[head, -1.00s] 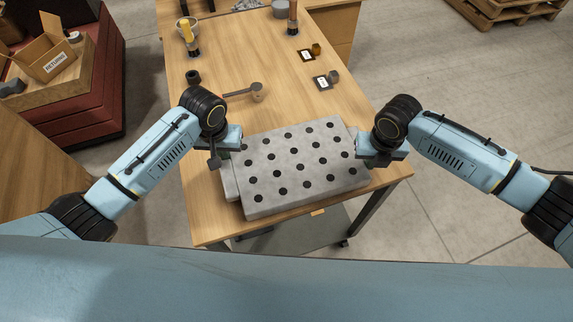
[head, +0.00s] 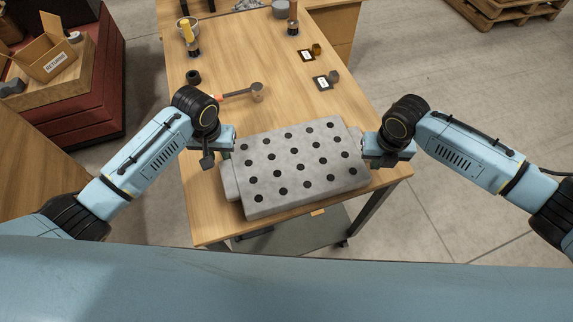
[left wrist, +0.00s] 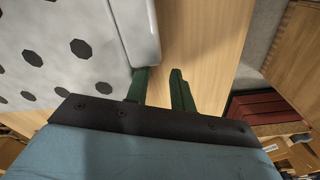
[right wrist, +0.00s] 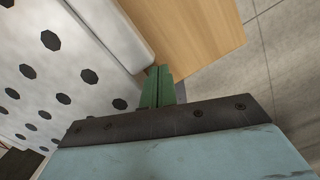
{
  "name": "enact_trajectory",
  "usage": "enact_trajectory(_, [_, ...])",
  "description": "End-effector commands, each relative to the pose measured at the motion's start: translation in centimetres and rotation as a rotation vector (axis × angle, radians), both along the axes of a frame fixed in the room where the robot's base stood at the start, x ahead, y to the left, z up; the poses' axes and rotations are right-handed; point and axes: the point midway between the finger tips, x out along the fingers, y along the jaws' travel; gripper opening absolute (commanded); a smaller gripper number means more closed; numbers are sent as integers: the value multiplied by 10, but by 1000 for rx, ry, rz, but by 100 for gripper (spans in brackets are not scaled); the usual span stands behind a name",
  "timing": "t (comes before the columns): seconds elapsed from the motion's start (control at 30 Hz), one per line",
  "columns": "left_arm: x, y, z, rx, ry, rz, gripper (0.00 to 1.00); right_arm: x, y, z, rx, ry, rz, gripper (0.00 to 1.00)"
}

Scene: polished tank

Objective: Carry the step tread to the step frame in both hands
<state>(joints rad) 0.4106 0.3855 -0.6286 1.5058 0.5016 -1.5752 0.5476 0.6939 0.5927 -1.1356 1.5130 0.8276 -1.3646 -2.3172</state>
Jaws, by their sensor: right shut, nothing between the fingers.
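The step tread (head: 300,165) is a pale grey slab with rows of black round spots, lying flat at the table's near end. A smooth pale lip shows at its left end (head: 228,182) and right end; I cannot tell whether it belongs to the tread or a separate step frame beneath. My left gripper (head: 226,153) is at the left end. In the left wrist view its green fingers (left wrist: 160,88) stand apart, empty, one close beside the lip. My right gripper (head: 366,152) is at the right end. In the right wrist view its fingers (right wrist: 157,84) are together, empty, beside the lip.
A hammer (head: 257,92) lies on the wooden table (head: 220,60) beyond the tread. A dark cup-like piece (head: 193,76), small black cards with fittings (head: 322,83) and a bucket lie farther back. An open carton (head: 50,52) is at left. The table's middle is mostly clear.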

Motion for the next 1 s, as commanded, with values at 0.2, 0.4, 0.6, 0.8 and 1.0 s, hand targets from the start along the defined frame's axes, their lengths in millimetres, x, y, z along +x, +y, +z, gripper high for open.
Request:
enact_trajectory(0.2, [-4,-2,-3,-1,10,-3,25,-3,-1,-3,-4,7,0,9])
enact_trajectory(0.4, [-4,-2,-3,-2,10,-4,25,-1,-1,-2,-3,4,0,25])
enact_trajectory(0.6, [-4,-3,-3,-3,11,-4,25,-1,0,-1,-2,2,0,25])
enact_trajectory(0.8, [-4,-3,-3,-4,11,-5,25,0,0,0,-1,1,0,25])
enact_trajectory(1.0, [-4,-3,-3,-4,10,-5,25,0,0,0,-1,0,0,25])
